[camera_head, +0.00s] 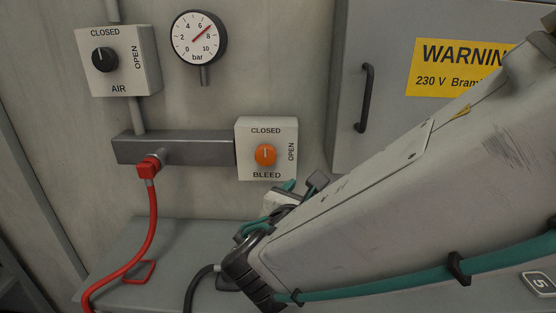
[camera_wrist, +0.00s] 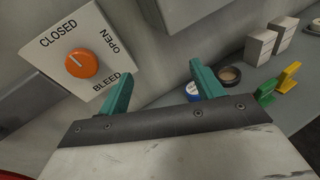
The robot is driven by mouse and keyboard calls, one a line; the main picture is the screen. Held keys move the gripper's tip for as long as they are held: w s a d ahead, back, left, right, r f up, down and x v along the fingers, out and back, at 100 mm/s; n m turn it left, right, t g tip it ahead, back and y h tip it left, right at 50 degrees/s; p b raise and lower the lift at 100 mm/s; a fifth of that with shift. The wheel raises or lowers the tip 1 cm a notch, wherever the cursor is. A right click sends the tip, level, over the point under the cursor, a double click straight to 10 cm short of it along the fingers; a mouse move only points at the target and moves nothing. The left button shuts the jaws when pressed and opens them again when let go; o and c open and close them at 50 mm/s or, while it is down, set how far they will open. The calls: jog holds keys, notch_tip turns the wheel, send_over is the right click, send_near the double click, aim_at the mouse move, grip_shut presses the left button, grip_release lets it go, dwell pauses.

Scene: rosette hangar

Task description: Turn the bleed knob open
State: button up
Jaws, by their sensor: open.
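The bleed knob (camera_head: 265,155) is a round orange knob on a white box (camera_head: 245,172) marked CLOSED at the top, OPEN at the right and BLEED below. Its pale mark points up at CLOSED. In the wrist view the knob (camera_wrist: 81,63) is at the upper left, with its mark towards CLOSED. My gripper (camera_wrist: 162,86) has two teal fingers, apart and empty. The fingers are to the right of the knob in that view and do not touch it. In the head view my gripper is just below the bleed box, partly hidden by my arm.
A pressure gauge (camera_head: 199,38) reads about 7 bar. A red hose (camera_head: 153,215) hangs from the grey manifold (camera_head: 190,148). Tape rolls (camera_wrist: 229,76), grey blocks (camera_wrist: 260,46) and coloured clips (camera_wrist: 287,77) stand on the shelf.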

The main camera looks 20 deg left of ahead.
aim_at(265, 157)
jog(key=a+r+n+t+y, duration=0.2)
jog(key=a+n+y, duration=0.4)
jog(key=a+n, duration=0.25)
jog(key=shift+m, duration=0.35)
jog(key=x, duration=0.6)
jog(key=shift+w+a+r, duration=0.1)
jog(key=shift+w+a, duration=0.2)
jog(key=shift+a, duration=0.2)
jog(key=c, duration=1)
